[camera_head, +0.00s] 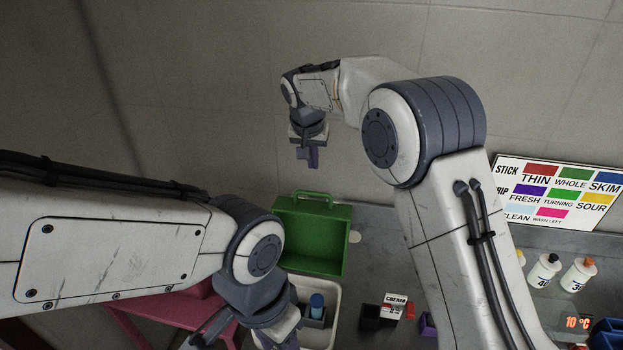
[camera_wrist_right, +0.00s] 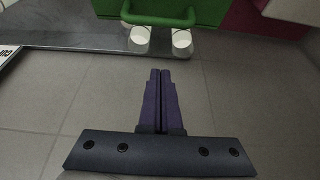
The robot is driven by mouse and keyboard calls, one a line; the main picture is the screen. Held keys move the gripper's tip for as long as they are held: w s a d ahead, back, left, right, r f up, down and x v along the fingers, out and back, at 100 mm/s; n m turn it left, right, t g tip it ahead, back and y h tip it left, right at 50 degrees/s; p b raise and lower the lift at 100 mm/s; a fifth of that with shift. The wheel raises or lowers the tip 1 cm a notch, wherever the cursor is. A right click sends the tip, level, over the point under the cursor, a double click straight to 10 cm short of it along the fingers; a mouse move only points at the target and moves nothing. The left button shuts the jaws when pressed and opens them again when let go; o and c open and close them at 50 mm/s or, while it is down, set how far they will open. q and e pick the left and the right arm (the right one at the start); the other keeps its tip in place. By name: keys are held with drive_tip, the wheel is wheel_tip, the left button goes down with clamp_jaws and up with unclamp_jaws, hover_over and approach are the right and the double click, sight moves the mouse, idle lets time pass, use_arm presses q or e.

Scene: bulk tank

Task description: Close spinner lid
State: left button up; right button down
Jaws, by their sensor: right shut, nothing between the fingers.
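A green box (camera_head: 318,247) with a green handle (camera_head: 313,195) along its far top edge stands at the middle of the counter. I take it to be the spinner; its top looks open, but I cannot clearly separate lid from body. In the right wrist view the green handle (camera_wrist_right: 158,18) sticks out from a green panel (camera_wrist_right: 200,8), beyond my fingertips. My right gripper (camera_head: 313,160) is shut and empty, pointing down beyond the handle, apart from it; its closed fingers also show in the wrist view (camera_wrist_right: 160,80). My left gripper (camera_head: 280,335) is at the bottom edge, its fingertips not clearly visible.
A white tray (camera_head: 332,318) with a blue-topped item is in front of the green box. A pink table (camera_head: 160,318) is at left. Two white cylinders (camera_wrist_right: 181,42) sit by the handle.

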sight(311, 202)
drive_tip(key=f+p, duration=0.1)
drive_tip(key=f, duration=0.1)
drive_tip(key=s+f+p, duration=0.1)
drive_tip(key=f+p, duration=0.1)
drive_tip(key=shift+s+a+f, duration=0.1)
drive_tip(key=shift+a+f, duration=0.05)
drive_tip(key=shift+f, duration=0.25)
drive_tip(key=shift+s+f, duration=0.15)
drive_tip(key=shift+s, duration=0.25)
drive_tip(key=shift+a, duration=0.1)
